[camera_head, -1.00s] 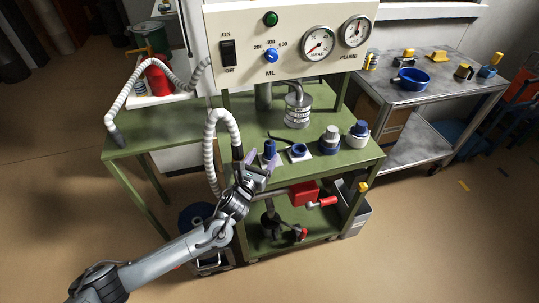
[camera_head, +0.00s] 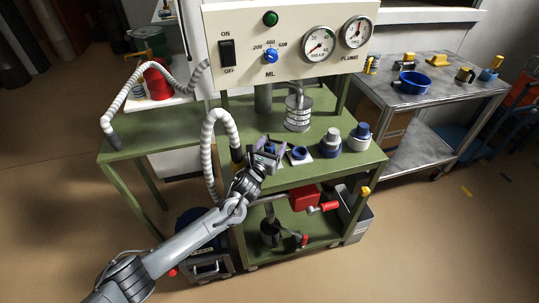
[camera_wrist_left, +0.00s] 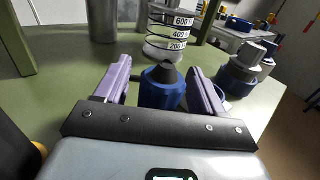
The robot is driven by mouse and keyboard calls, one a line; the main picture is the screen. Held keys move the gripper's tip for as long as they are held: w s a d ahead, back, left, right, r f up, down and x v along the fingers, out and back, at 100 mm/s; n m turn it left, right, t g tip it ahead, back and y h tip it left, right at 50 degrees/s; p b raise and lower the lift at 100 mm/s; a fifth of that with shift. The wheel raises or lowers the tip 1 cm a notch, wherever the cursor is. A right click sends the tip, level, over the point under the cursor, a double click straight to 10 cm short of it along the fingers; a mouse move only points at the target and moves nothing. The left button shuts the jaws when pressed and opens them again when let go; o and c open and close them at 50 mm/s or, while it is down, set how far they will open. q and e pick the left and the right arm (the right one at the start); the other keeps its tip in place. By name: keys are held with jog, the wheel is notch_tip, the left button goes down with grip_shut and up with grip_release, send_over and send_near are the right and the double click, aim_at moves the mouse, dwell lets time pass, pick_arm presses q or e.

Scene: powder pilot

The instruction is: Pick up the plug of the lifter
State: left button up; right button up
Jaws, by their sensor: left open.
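A blue plug-like piece with a dark conical tip (camera_wrist_left: 162,88) stands upright on the green table in the left wrist view. I take it for the lifter's plug. My left gripper (camera_wrist_left: 164,82) is open, its two purple fingers on either side of the piece; a small gap shows on the left, and I cannot tell whether the right finger touches. In the head view my left gripper (camera_head: 268,147) is over the table's front edge and hides most of this piece. My right gripper is not in view.
A blue ring-shaped piece (camera_head: 298,153) and two blue-and-white fittings (camera_head: 330,141) (camera_head: 358,136) stand to the right on the green table (camera_head: 180,133). A clear graduated cylinder (camera_head: 298,113) is behind. A ribbed white hose (camera_head: 207,150) arches close by on the left.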

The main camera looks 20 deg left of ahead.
pick_arm(q)
jog(key=c, duration=1.1)
jog(key=shift+r, duration=0.1)
jog(key=shift+r, duration=0.45)
notch_tip(320, 180, up, 3)
jog(key=shift+r+p, duration=0.1)
jog(key=shift+p, duration=0.75)
jog(key=d+r+p, duration=0.1)
jog(key=d+r, duration=0.2)
jog(key=d, duration=0.3)
jog(key=w+d+r, duration=0.1)
jog(key=d+r, duration=0.2)
jog(key=d, duration=0.2)
jog(key=shift+w+d+r+p, duration=0.15)
jog(key=shift+d+r+p, duration=0.2)
jog(key=shift+r, duration=0.05)
